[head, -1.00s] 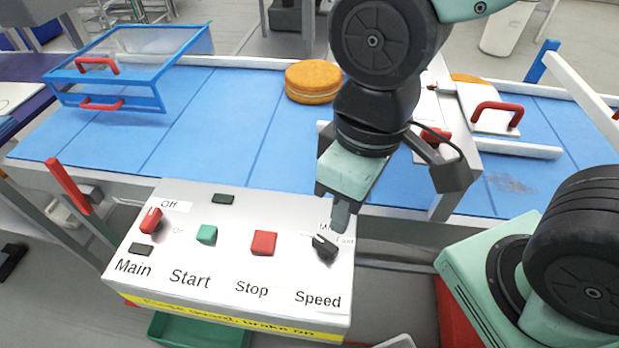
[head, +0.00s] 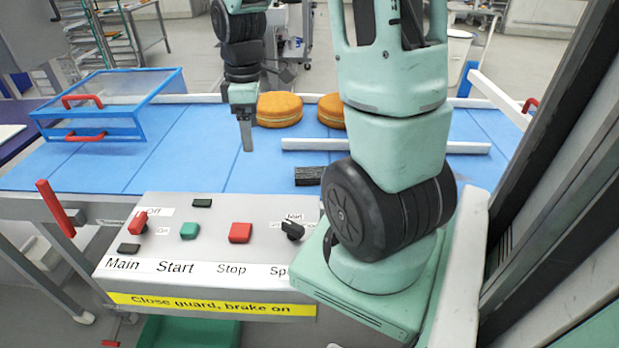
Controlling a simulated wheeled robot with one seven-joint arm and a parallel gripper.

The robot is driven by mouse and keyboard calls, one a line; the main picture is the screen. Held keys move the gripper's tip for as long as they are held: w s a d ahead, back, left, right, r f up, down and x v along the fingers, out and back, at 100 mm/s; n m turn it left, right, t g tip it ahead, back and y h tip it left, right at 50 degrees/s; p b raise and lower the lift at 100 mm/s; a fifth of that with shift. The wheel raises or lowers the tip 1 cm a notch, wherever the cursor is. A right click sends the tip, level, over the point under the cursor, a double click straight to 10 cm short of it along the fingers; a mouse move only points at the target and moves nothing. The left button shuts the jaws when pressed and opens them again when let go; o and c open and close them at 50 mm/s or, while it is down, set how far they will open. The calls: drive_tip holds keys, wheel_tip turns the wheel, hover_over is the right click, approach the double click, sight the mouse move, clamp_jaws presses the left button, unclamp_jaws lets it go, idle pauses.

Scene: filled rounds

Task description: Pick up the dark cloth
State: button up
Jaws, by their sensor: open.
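A small dark piece that looks like the dark cloth (head: 309,176) lies on the blue belt, behind the control box and left of the wheel-like joint of my arm. Its right end is close to that joint in the picture, and part may be hidden. My gripper (head: 246,140) points down over the belt, left of and farther back than the cloth. It is open and holds nothing that I can see. Its fingers overlap in this view, so the gap between them is hard to see.
Two orange rounds (head: 278,109) sit on the belt just right of my gripper. A white rail (head: 470,147) crosses behind the cloth. The control box (head: 215,215) stands in front. A blue-framed clear guard (head: 120,95) is at left. The belt's left middle is clear.

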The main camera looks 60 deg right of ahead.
drive_tip(key=s+d+f, duration=0.1)
drive_tip(key=s+d, duration=0.2)
drive_tip(key=d, duration=0.4)
drive_tip(key=s+d+f, duration=0.1)
drive_tip(key=s+d, duration=0.2)
drive_tip(key=d, duration=0.4)
drive_tip(key=p, duration=0.1)
hover_over(311, 172)
wheel_tip(311, 172, down, 10)
drive_tip(key=shift+w+d+f, duration=0.1)
drive_tip(key=shift+f+p, duration=1.1)
drive_tip(key=shift+f, duration=2.1)
drive_tip(key=c, duration=1.1)
